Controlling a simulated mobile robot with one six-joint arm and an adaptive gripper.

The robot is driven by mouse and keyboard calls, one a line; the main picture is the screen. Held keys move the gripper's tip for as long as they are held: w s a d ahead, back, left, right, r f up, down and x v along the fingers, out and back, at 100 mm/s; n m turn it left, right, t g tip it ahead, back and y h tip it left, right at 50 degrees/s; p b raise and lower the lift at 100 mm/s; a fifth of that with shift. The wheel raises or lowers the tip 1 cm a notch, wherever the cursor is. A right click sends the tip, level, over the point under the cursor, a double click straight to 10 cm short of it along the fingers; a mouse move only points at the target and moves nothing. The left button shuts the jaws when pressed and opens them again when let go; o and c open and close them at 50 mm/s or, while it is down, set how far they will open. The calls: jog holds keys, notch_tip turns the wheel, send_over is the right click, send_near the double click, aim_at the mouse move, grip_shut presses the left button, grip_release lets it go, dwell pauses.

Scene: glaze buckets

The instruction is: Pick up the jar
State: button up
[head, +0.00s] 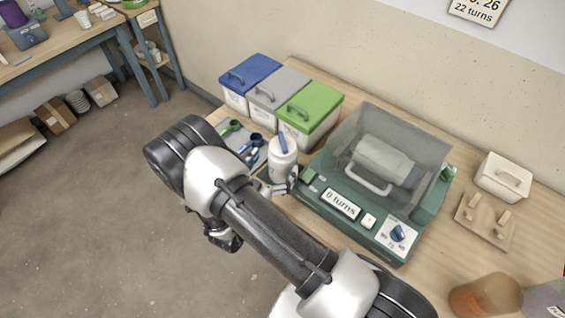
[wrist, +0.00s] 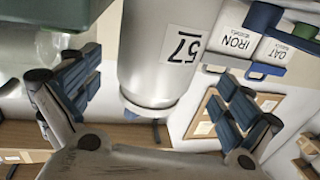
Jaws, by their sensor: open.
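A white jar (head: 283,160) with a blue bar across its top stands upright on the bench, left of the green machine. In the wrist view the jar (wrist: 165,60) fills the middle and bears a label reading 57. My gripper (wrist: 160,92) is open, with its blue-padded fingers on either side of the jar. Gaps show between both fingers and the jar. In the head view my gripper (head: 272,187) is at the jar's lower part, partly hidden by my arm.
The green machine (head: 328,215) with a clear cover and a "0 turns" display is close right of the jar. Buckets with blue (head: 249,73), grey (head: 278,90) and green (head: 310,102) lids stand behind. A tray of scoops (head: 241,136) is at left.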

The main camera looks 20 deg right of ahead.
jog(key=x, duration=0.4)
jog(key=shift+s+d+b, duration=0.15)
jog(key=shift+d+b, duration=0.05)
jog(key=shift+b, duration=0.2)
jog(key=shift+c, duration=0.5)
jog(key=c, duration=1.3)
jog(key=shift+c, duration=0.5)
jog(key=shift+r, duration=0.1)
notch_tip(320, 180, up, 26)
jog(key=p, duration=1)
